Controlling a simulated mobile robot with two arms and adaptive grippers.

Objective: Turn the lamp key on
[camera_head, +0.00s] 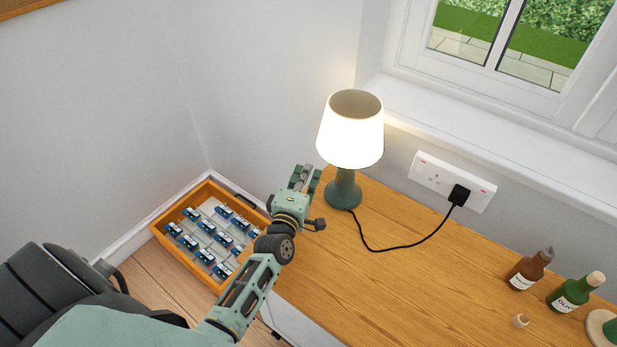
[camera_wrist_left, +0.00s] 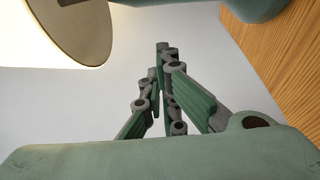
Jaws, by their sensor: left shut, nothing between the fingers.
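The lamp (camera_head: 351,130) stands upright on the wooden top, with a white shade that glows brightly and a dark green base (camera_head: 342,192). Its key cannot be made out in either view. My left gripper (camera_head: 305,174) is shut and empty, just left of the lamp base and below the shade in the head view. In the left wrist view the shut fingers (camera_wrist_left: 162,50) point up the picture. The shade (camera_wrist_left: 65,30) fills the top left there, and part of the green base (camera_wrist_left: 255,8) shows at the top right. My right gripper is not in view.
A black cord runs from the lamp to a plug (camera_head: 459,195) in the white wall socket (camera_head: 432,178). An orange tray (camera_head: 166,243) with several small blue items lies left of the wooden top (camera_head: 400,290). Bottles (camera_head: 530,268) stand at the right. The middle is clear.

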